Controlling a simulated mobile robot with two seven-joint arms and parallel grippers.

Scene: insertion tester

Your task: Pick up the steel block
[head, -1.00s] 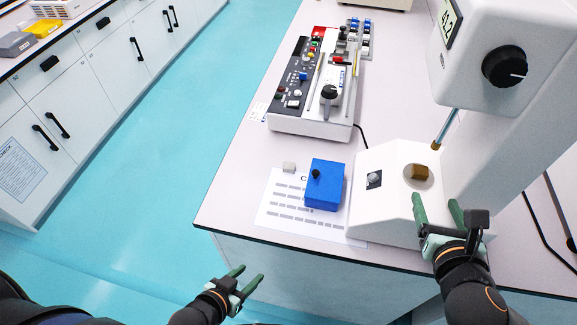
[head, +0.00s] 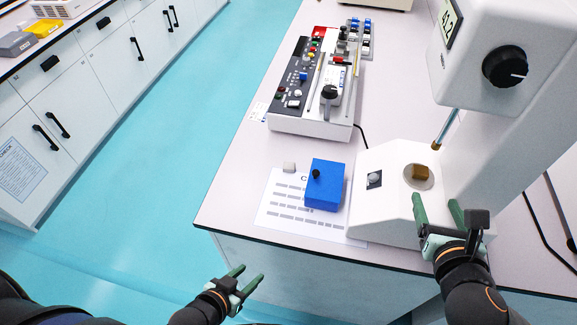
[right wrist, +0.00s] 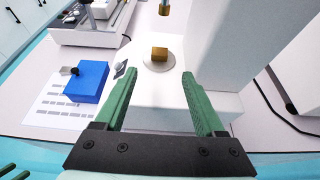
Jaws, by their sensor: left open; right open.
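The steel block, a small light grey cube (head: 289,167), sits on the printed paper sheet (head: 272,218), left of a blue box (head: 325,186) with a black knob. In the right wrist view the steel block (right wrist: 66,71) is at the left, partly behind the knob. My right gripper (head: 437,200) is open and empty at the front of the white tester base, well to the right of the steel block. My left gripper (head: 251,273) is open and empty, in front of the table edge and below the block in the picture.
A brass-coloured block (head: 420,172) sits on the round plate of the tester (head: 392,207), under its thin probe (head: 445,130). A control panel (head: 313,95) stands behind the blue box. The table is bare left of the sheet.

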